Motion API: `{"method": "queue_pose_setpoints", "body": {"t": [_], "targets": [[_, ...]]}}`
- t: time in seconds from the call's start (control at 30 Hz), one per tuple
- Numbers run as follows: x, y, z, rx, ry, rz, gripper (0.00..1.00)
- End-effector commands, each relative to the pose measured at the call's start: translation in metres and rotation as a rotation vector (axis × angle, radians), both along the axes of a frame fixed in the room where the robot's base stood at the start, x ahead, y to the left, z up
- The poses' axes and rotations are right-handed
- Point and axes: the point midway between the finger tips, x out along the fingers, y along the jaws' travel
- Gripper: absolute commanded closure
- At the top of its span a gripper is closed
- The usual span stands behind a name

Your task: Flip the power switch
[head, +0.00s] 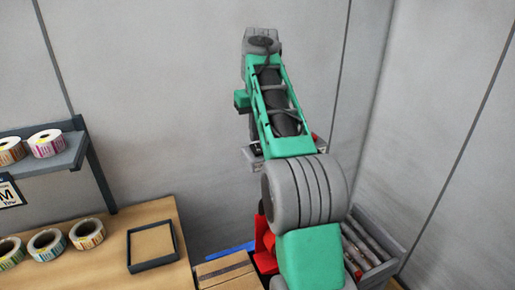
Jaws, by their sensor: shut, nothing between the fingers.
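My green and grey arm fills the middle of the head view and rises towards the back wall. I cannot make out my gripper's fingertips. No power switch can be made out, and the label rewinder cannot be identified for sure. A small grey and dark piece with a bit of red (253,155) shows partly behind my arm, mostly hidden by it. A red object (265,247) shows lower down, also partly covered by my arm.
A wooden table (165,213) at the left holds several label rolls (87,233) and a dark-framed tray (152,262). A grey shelf (60,160) above carries more rolls. A cardboard box (225,270) and a grey bin (375,247) stand near my arm. Grey walls close the corner.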

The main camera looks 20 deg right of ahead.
Motion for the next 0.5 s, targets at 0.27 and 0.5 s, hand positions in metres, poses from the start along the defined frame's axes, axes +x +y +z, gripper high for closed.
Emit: {"method": "queue_pose_setpoints", "body": {"t": [0.27, 0.5], "targets": [[0.0000, 0.0000, -0.0049, 0.000, 0.000, 0.000, 1.00], [0.0000, 0.0000, -0.0085, 0.000, 0.000, 0.000, 1.00]]}}
